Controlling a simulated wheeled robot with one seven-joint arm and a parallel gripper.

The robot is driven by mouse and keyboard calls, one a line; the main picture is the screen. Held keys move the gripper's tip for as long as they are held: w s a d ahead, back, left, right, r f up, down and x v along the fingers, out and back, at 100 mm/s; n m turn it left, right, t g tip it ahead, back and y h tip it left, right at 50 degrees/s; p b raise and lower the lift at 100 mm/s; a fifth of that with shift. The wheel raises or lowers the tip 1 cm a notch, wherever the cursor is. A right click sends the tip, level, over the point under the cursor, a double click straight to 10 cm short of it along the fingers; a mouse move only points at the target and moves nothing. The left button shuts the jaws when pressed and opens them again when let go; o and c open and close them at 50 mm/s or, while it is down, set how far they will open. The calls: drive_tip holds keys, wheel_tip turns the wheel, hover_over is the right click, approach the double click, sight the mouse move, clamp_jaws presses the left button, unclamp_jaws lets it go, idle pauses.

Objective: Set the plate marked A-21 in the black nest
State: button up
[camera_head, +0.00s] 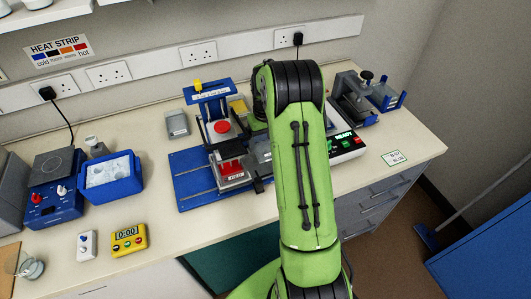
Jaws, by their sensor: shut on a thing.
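My green arm crosses the middle of the view and bends over the bench. Its far end goes down behind its own links, so my gripper is hidden, and what it holds cannot be seen. No plate marking A-21 can be read. A grey block with red pieces on top (231,169) stands on the blue board (193,181), its front label too small to read. A grey surface (262,151) shows partly beside my arm; I cannot tell what it is. A small black piece (261,185) lies at the board's right. I cannot make out the black nest for certain.
A blue press-like stand (209,91) rises behind the block. A small grey box (177,124) stands left of it. Right of my arm are a READY device (345,147) and dark equipment (356,99). An ice tub (112,177) and yellow timer (129,240) stand left.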

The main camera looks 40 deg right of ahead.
sight(266, 146)
wheel_tip(266, 146, down, 6)
drive_tip(key=shift+d, duration=0.1)
drive_tip(key=shift+f, duration=0.25)
drive_tip(key=o, duration=0.8)
drive_tip(key=shift+b, duration=0.3)
wheel_tip(266, 146, up, 12)
drive_tip(key=shift+r+p, duration=0.25)
drive_tip(key=shift+p, duration=0.3)
drive_tip(key=shift+s+f, duration=0.1)
